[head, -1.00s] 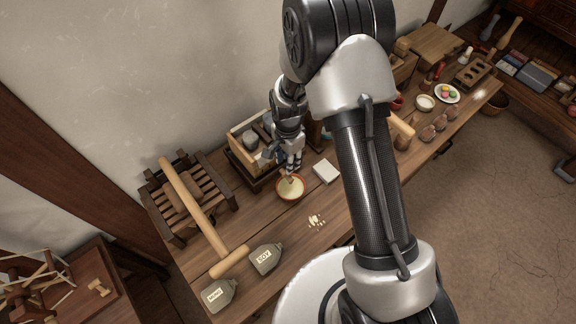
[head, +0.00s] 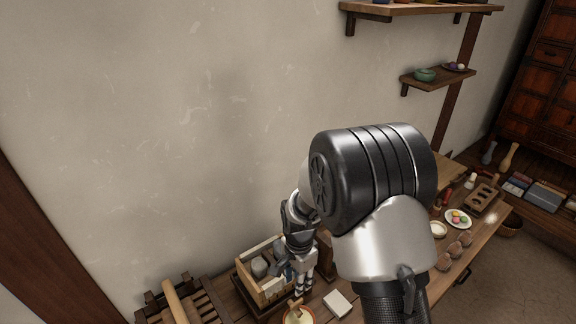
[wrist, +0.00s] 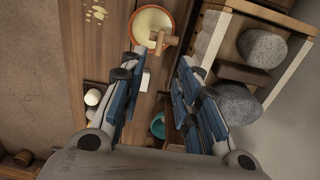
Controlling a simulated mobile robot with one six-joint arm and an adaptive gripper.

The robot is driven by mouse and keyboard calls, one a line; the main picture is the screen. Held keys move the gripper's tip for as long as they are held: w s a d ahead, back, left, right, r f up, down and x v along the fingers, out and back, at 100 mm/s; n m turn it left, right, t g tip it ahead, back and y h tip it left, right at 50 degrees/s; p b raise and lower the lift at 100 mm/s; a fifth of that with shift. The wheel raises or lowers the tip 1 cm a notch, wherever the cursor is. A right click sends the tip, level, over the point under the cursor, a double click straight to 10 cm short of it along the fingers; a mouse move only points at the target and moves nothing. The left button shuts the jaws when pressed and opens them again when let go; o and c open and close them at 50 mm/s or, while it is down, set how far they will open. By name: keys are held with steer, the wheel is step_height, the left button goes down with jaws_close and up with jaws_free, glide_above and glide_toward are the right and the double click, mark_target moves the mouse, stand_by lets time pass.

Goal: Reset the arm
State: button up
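My arm reaches out over the workbench (head: 337,303). My gripper (head: 300,290) points down beside a bowl (head: 298,316) with a cream-coloured filling, partly cut off in the head view. In the wrist view my gripper (wrist: 158,85) has its two blue-and-black fingers well apart, with nothing held between them. The bowl (wrist: 137,25) lies beyond the fingertips there, with a small wooden tool (wrist: 165,39) in it.
A wooden box holding grey stones (wrist: 262,46) stands close beside my gripper. A slatted wooden rack (head: 205,305) is at left. A white block (head: 339,303) and a plate of coloured balls (head: 458,218) lie to the right. Wall shelves (head: 425,10) hang above right.

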steer(key=s+d+r+n+t, duration=0.1)
steer(key=s+d+r+n, duration=0.25)
steer(key=r, duration=0.65)
steer(key=s+d+r+n+t, duration=0.15)
steer(key=s+r, duration=0.25)
steer(key=r, duration=0.5)
steer(key=s+d+r+n+t, duration=0.1)
steer(key=s+d+r+n, duration=0.1)
steer(key=s, duration=0.6)
steer(key=s+d+r+n+t, duration=0.1)
steer(key=s+r+n, duration=0.3)
steer(key=s, duration=0.4)
steer(key=shift+d+r, duration=0.75)
steer(key=shift+d, duration=0.05)
